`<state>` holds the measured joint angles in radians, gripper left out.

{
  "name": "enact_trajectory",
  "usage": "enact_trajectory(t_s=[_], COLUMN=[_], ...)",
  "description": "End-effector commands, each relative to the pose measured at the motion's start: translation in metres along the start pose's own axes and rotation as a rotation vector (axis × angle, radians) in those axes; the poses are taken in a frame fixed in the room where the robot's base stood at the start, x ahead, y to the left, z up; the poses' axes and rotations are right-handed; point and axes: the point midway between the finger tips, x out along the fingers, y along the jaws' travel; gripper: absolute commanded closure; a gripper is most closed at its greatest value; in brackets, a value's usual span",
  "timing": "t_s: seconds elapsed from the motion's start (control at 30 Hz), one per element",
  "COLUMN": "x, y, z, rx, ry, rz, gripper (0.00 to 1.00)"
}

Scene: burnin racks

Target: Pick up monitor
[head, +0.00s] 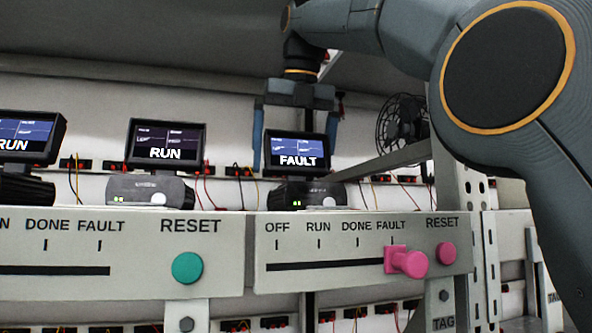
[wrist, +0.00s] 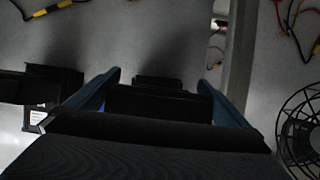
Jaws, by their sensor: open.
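A black monitor (head: 297,150) with a blue screen reading FAULT stands on a dark base unit (head: 305,194) on the right-hand rack shelf. My gripper (head: 294,157) comes down from above, open, with one blue finger on each side of this monitor. In the wrist view, both blue fingers flank a dark block (wrist: 158,103) that appears to be the monitor; contact cannot be told.
A monitor reading RUN (head: 165,145) stands left of it, with another RUN monitor (head: 28,137) at the far left. A caged fan (head: 400,122) and a grey metal post (head: 455,200) are at the right. Control panels with a pink knob (head: 406,262) run along the front.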

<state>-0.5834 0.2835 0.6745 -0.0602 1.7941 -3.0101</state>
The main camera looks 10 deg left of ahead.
Motion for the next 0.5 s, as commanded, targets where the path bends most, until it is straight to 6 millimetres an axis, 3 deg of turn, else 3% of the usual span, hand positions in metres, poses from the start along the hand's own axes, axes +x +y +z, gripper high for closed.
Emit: enact_trajectory(t_s=[0.03,0.17,0.43,0.5], x=[0.011,0.023,0.026,0.026], y=[-0.001,-0.001,-0.001,-0.001], z=[-0.002,-0.002,-0.002,-0.002], rx=[-0.001,-0.002,-0.003,-0.003], ry=[0.001,0.002,0.000,0.000], rz=[0.000,0.000,0.001,0.000], gripper=[0.00,0.00,0.00,0.10])
